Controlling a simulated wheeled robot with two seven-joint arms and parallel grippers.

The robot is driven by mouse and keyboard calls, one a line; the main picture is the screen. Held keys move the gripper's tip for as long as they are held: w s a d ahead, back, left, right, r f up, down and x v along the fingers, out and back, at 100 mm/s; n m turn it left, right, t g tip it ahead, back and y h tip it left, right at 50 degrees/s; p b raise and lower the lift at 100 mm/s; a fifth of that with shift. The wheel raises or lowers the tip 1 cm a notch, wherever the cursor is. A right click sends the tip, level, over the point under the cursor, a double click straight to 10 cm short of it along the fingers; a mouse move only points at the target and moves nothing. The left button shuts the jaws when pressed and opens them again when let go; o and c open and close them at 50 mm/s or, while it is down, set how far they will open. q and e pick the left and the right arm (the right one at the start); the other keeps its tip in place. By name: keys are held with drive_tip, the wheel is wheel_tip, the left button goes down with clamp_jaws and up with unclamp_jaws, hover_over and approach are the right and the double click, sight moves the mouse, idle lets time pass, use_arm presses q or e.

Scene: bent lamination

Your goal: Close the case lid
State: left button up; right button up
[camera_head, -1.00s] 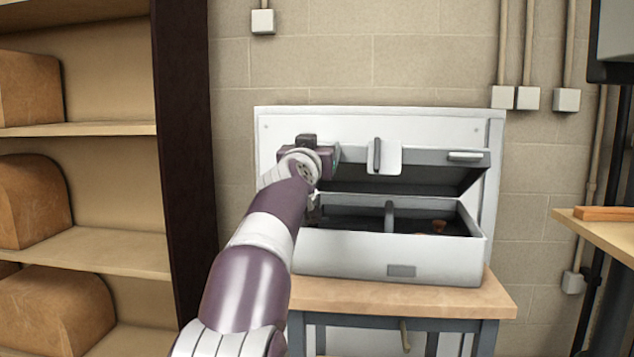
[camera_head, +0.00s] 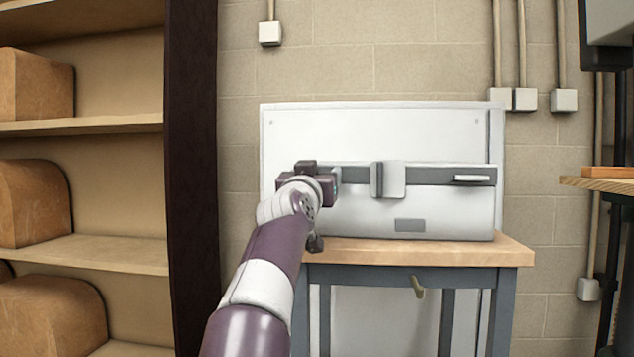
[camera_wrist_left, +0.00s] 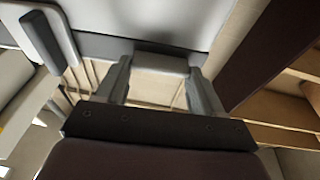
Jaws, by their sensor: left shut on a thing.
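The case (camera_head: 450,212) is a light grey box on a wooden-topped table. A pale latch plate with a dark bar (camera_head: 392,180) hangs at the lid's front middle. A pale tab (camera_head: 473,178) sits at the lid's right. My left gripper (camera_head: 335,180) is at the lid's front left. In the left wrist view its fingers (camera_wrist_left: 158,68) are shut on a similar pale lid tab (camera_wrist_left: 162,62). My right gripper is not in view.
The table (camera_head: 490,252) has a narrow bare strip in front of the case. Shelves with brown rounded blocks (camera_head: 35,205) are at the left. Another wooden surface (camera_head: 600,184) is at the right.

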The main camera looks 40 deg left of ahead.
use_arm(q)
wheel_tip(320, 180, down, 2)
drive_tip(key=shift+w+f+b, duration=0.15)
drive_tip(key=shift+f+b, duration=0.05)
drive_tip(key=shift+b, duration=0.15)
drive_tip(key=shift+f, duration=0.1)
drive_tip(key=o, duration=1.4)
drive_tip(key=shift+a, duration=0.1)
drive_tip(key=shift+o, duration=0.6)
drive_tip(key=shift+w, duration=0.2)
drive_tip(key=shift+s+r, duration=0.2)
drive_tip(key=shift+s, duration=0.05)
drive_tip(key=b+v, duration=0.4)
drive_tip(key=v, duration=0.8)
drive_tip(key=shift+s, duration=0.2)
